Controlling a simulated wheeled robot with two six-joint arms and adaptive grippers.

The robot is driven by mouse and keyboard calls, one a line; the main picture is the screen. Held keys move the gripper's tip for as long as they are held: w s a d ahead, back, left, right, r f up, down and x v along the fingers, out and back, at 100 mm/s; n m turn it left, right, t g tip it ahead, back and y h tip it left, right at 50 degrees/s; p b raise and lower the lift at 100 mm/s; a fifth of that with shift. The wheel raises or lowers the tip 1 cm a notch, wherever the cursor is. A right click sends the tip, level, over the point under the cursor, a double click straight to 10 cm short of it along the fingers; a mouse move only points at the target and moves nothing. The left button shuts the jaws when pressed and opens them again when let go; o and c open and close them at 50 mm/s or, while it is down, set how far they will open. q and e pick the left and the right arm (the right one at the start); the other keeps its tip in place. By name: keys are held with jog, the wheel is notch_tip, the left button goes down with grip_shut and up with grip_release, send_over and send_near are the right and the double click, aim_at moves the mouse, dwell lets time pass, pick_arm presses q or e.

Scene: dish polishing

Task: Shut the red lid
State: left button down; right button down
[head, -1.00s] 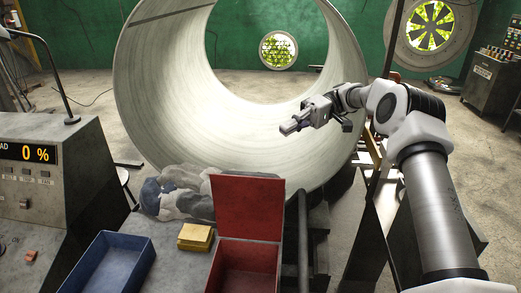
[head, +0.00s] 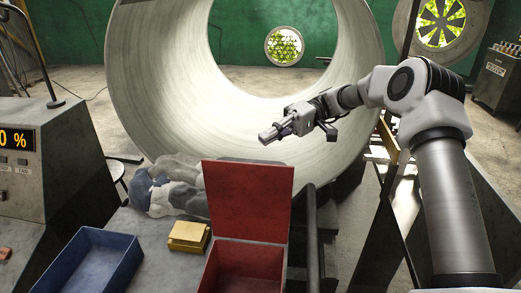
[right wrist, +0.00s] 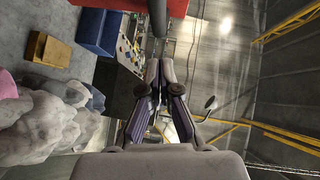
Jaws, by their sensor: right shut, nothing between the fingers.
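The red lid (head: 247,200) stands upright, open, at the back edge of the red box (head: 240,268). The box's inside shows in the head view, cut off by the bottom edge. My right gripper (head: 268,136) is shut and empty. It points left, above and beyond the lid's top edge, apart from it. In the right wrist view its closed fingers (right wrist: 160,72) show with nothing between them, and a red surface (right wrist: 112,4) shows at the top edge; I cannot tell whether it is lid or box. My left gripper is not in view.
A blue tray (head: 58,280) and yellow blocks (head: 188,237) stand left of the red box. Grey and blue cloths (head: 170,190) lie behind the blocks. A large metal drum (head: 150,100) rises behind. A control console (head: 50,170) stands at the left. A dark post (head: 312,235) is right of the box.

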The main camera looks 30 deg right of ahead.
jog(key=s+a+p, duration=0.1)
jog(key=a, duration=0.1)
jog(key=s+a+f+p, duration=0.1)
jog(key=s+a, duration=0.1)
jog(key=shift+s, duration=0.2)
jog(key=shift+a+f, duration=0.1)
jog(key=shift+f, duration=0.05)
jog(key=shift+w, duration=0.1)
